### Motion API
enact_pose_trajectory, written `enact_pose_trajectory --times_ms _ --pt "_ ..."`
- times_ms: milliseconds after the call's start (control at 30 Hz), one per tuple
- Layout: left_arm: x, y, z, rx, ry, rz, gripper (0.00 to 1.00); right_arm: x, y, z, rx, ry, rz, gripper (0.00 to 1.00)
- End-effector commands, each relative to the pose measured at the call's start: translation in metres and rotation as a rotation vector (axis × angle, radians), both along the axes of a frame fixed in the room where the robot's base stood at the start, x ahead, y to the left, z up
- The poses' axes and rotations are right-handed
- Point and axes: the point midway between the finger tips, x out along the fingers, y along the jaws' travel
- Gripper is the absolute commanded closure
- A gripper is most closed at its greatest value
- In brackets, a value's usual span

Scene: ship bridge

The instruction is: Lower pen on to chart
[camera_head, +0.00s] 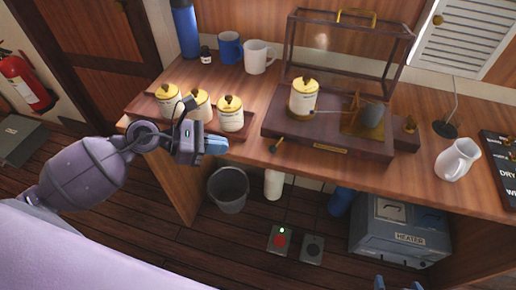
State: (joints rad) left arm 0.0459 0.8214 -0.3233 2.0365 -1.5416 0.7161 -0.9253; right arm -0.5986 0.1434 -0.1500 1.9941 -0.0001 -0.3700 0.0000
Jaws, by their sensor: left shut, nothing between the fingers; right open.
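A recording instrument with a dark wooden base (272,131) stands on the desk. A white drum with a gold lid (303,98) stands on it, and its wrapped surface appears to be the chart. A thin pen arm (338,113) reaches from the grey round part toward the drum's lower side; I cannot tell whether its tip touches. A small dark lever (277,145) sticks out at the base's front left. My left gripper (222,143) is shut and empty, left of the lever near the desk's front edge. My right gripper (397,284) is open at the bottom edge, mostly out of view.
A glass case (345,45) stands at the back of the base. Several lidded drums, including one at the tray's right end (230,113), stand close behind my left gripper. A bucket (229,189) and heater (400,232) are below.

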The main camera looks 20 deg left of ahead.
Motion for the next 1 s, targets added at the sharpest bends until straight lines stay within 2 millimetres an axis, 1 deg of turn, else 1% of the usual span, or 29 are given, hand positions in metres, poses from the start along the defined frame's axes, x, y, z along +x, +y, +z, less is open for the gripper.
enact_pose_trajectory --times_ms 333,467,567,800,1000 --pt "0.001 -0.001 0.000 -0.003 -0.001 0.001 1.00 0.000 0.000 0.000 0.000 0.001 0.000 0.18" --pt "0.004 -0.008 -0.003 -0.005 -0.001 0.002 1.00 0.000 0.000 0.001 0.000 0.000 0.000 0.18" --pt "0.009 -0.018 -0.006 -0.006 -0.001 0.002 1.00 -0.001 0.000 0.002 0.000 0.000 0.000 0.18" --pt "0.026 -0.052 -0.021 -0.007 -0.001 0.003 1.00 -0.003 -0.001 0.002 -0.001 0.005 -0.003 0.18" --pt "0.036 -0.073 -0.032 -0.005 -0.001 0.004 1.00 -0.003 -0.001 0.003 0.000 0.004 -0.003 0.18"
